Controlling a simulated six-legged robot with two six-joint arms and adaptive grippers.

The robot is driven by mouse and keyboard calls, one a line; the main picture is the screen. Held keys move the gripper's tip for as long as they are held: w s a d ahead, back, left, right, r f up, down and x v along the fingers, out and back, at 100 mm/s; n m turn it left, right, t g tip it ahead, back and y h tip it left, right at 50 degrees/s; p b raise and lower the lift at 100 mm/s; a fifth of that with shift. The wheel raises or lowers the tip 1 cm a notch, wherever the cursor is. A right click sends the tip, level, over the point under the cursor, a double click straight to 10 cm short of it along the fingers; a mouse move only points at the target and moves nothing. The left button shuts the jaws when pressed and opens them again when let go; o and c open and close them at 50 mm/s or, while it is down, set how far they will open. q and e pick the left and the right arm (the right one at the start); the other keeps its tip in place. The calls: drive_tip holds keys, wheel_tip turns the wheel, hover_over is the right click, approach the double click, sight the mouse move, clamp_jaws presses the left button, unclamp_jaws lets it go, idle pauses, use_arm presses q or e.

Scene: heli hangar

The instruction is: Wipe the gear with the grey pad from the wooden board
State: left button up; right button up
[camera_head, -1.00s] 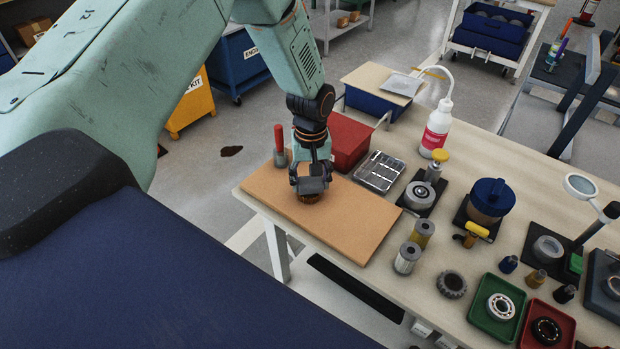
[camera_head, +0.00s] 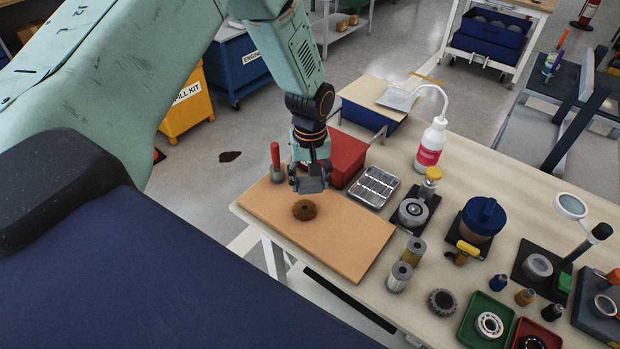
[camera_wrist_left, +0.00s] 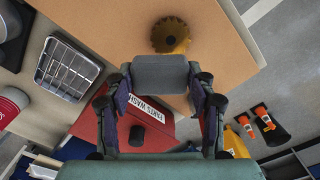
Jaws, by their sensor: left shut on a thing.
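The gear (camera_head: 305,210) lies flat on the wooden board (camera_head: 345,238). It is toothed and brown, with a dark patch on top and a yellowish side in the wrist view (camera_wrist_left: 170,36). My left gripper (camera_head: 309,180) is shut on the grey pad (camera_head: 312,186), a small dark-grey block. In the left wrist view the pad (camera_wrist_left: 160,73) sits between the two fingers and is apart from the gear. In the head view the pad is just behind the gear, seemingly above the board. My right gripper is not in view.
A red-handled tool (camera_head: 276,160) stands at the board's far left corner. A red box (camera_head: 345,160) is behind the gripper, and a metal compartment tray (camera_head: 374,187) is to the right. Filters (camera_head: 400,277) and a darker gear (camera_head: 442,301) stand right of the board. The board's front is clear.

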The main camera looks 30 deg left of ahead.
use_arm(q)
drive_tip(key=r+p, duration=0.2)
drive_tip(key=shift+w+d+r, duration=0.2)
drive_tip(key=shift+w+r, duration=0.1)
drive_tip(key=shift+r, duration=0.05)
drive_tip(key=shift+r+p, duration=0.3)
drive_tip(key=shift+s+a+r, duration=0.15)
drive_tip(key=shift+s+r, duration=0.1)
drive_tip(key=shift+w+f, duration=0.15)
drive_tip(key=shift+w, duration=0.05)
